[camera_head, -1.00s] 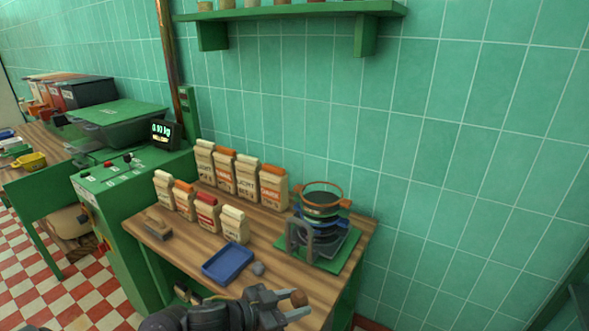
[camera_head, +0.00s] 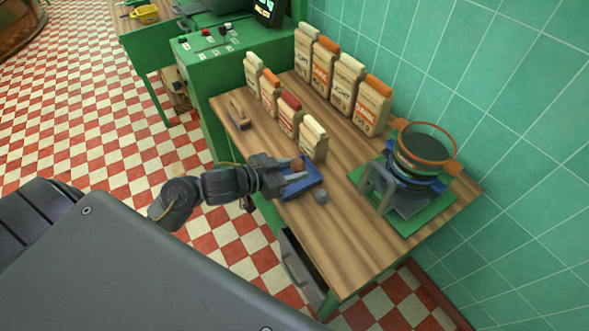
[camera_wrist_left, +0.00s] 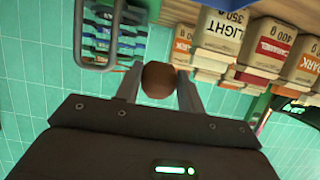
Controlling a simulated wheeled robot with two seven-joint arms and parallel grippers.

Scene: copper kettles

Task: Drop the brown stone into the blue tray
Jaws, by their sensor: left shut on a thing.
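The brown stone (camera_head: 297,164) is held between the fingers of my left gripper (camera_head: 294,171), which is shut on it. The stone also shows between the fingertips in the left wrist view (camera_wrist_left: 158,80). The blue tray (camera_head: 315,179) lies on the wooden table. In the head view the gripper and stone overlap the tray and appear above it, hiding part of it; the exact height cannot be told. My right gripper is not in view.
A grey stone (camera_head: 321,196) lies beside the tray. Paper bags (camera_head: 313,138) stand behind it, a brush (camera_head: 238,112) lies to the left, and a sieve stack (camera_head: 420,160) stands on a green base to the right. The table's front right (camera_head: 345,240) is clear.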

